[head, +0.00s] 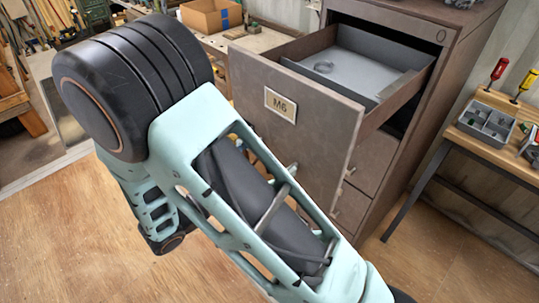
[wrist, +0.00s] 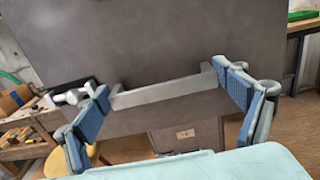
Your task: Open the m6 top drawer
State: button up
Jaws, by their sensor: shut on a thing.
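The m6 top drawer (head: 312,130) stands pulled well out of the brown cabinet (head: 468,50) in the head view, with an M6 label on its front. In the wrist view the drawer front (wrist: 150,40) fills the upper middle. Its pale bar handle (wrist: 165,92) lies between the blue pads of my gripper (wrist: 164,82), one finger at each end. My gripper is shut on this handle. In the head view my arm hides the handle and gripper.
Lower drawers (head: 372,158) below are closed. At right, a bench holds a grey divided tray (head: 487,124) and red and yellow screwdrivers (head: 497,71). A cardboard box (head: 212,16) sits on a bench behind. Wooden floor (head: 440,265) is clear in front of the right bench.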

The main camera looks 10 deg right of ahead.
jog(key=o, duration=1.5)
jog(key=v, duration=1.2)
